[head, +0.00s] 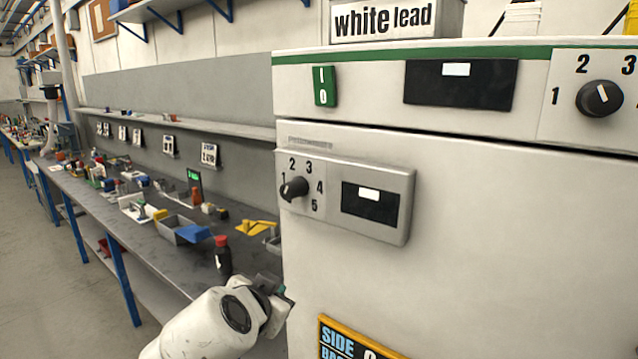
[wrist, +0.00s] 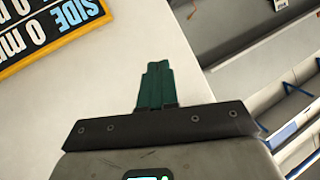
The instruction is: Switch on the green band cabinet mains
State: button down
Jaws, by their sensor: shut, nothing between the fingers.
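The cabinet (head: 470,240) with a green band (head: 400,57) along its top stands at the right in the head view. Its green mains rocker (head: 325,86), marked I above O, sits at the upper left of the front. From this view I cannot tell which way the rocker is pressed. My gripper (head: 283,300) is well below the rocker, by the cabinet's left front edge, and partly hidden by my wrist. In the wrist view my gripper (wrist: 157,75) has its green fingers together and empty, in front of the pale cabinet face (wrist: 125,60).
A side control box (head: 345,195) with a dial and dark display juts from the cabinet front below the rocker. A numbered dial (head: 600,98) is at the upper right. A cluttered workbench (head: 130,230) runs along the left, with a dark red-capped bottle (head: 222,258) near my arm.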

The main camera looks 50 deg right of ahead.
aim_at(331, 67)
jog(key=s+a+r+m+g+h, duration=0.1)
jog(key=a+r+m+h, duration=0.1)
jog(key=r+m, duration=0.4)
jog(key=s+a+r+m+g+h+b, duration=0.1)
jog(key=r+m, duration=0.5)
jog(key=r, duration=1)
jog(key=s+a+r+m+g+h, duration=0.2)
jog(key=r+m+h, duration=0.3)
jog(key=r, duration=0.7)
jog(key=shift+a+m+g+h, duration=0.35)
jog(key=shift+m+g, duration=0.15)
jog(key=shift+m, duration=0.4)
jog(key=shift+d+r, duration=0.1)
jog(key=shift+r, duration=0.05)
jog(key=d+p, duration=0.1)
jog(key=d, duration=0.3)
jog(key=d+r+p, duration=0.1)
jog(key=d+p, duration=0.1)
jog(key=d, duration=0.2)
jog(key=d+r+p, duration=0.1)
jog(key=d, duration=0.3)
jog(key=shift+w+d+p, duration=0.25)
jog(key=shift+d+p, duration=0.1)
jog(key=shift+d, duration=0.05)
jog(key=shift+d+f, duration=0.1)
jog(key=shift+d, duration=0.35)
